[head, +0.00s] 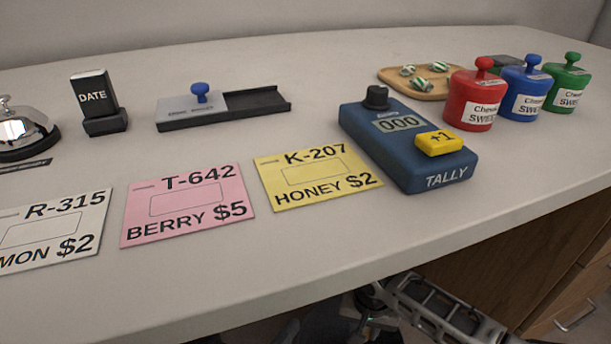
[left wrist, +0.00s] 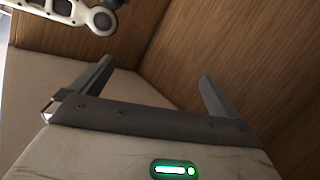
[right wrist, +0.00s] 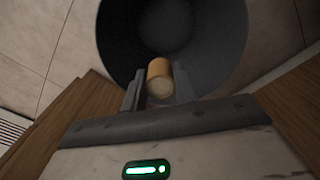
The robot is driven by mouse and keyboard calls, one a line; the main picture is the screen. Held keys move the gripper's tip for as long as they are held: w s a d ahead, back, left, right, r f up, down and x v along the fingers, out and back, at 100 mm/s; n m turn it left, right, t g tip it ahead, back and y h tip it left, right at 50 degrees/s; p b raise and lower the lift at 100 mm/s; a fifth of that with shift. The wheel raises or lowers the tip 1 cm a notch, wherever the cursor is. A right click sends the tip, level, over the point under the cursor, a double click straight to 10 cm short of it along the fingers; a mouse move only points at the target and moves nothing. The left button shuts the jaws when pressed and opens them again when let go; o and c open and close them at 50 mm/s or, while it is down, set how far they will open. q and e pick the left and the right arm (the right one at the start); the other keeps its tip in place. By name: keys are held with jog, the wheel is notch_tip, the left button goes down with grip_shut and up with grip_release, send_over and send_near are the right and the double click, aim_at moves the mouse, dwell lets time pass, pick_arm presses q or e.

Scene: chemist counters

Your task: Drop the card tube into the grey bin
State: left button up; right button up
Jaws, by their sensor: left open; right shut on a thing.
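The card tube (right wrist: 160,72) is a short tan-brown cylinder with a pale end, seen in the right wrist view. My right gripper (right wrist: 158,88) is shut on it, one finger on each side. The grey bin (right wrist: 225,45) is a dark round container behind the tube in that view; the tube overlaps its lower inside, and its opening faces the camera. In the head view my right arm reaches down past the counter's front edge, and the tube cannot be made out there. My left gripper (left wrist: 155,80) is open and empty, its fingers wide apart before wood panelling.
The counter (head: 330,240) holds price cards, a blue tally counter (head: 405,150), a bell (head: 22,132), a date stamp (head: 98,105) and red, blue and green jars. Wooden cabinet fronts (head: 545,250) stand below its edge. Tiled floor (right wrist: 40,45) surrounds the bin.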

jog(key=shift+f+b, duration=0.35)
jog(key=shift+f, duration=0.2)
pick_arm(q)
jog(key=shift+d+r+h, duration=0.2)
jog(key=shift+r+h, duration=0.1)
jog(key=shift+r, duration=0.05)
jog(key=shift+t, duration=0.3)
pick_arm(e)
jog(key=o, duration=1)
jog(key=shift+r, duration=0.3)
notch_tip(320, 180, up, 3)
jog(key=shift+w+f+p, duration=0.1)
jog(key=shift+f+p, duration=0.05)
jog(key=shift+p, duration=0.9)
pick_arm(q)
jog(key=f+g+y+p, duration=0.1)
jog(key=p, duration=0.1)
jog(key=a+f+g+p, duration=0.1)
jog(key=a+f+g+y+p, duration=0.1)
jog(key=f+p, duration=0.1)
jog(key=shift+s+a+f+y+p, duration=0.1)
jog(key=shift+s+y+p, duration=0.1)
jog(key=shift+y+p, duration=0.1)
pick_arm(e)
notch_tip(320, 180, up, 13)
jog(key=shift+f, duration=0.15)
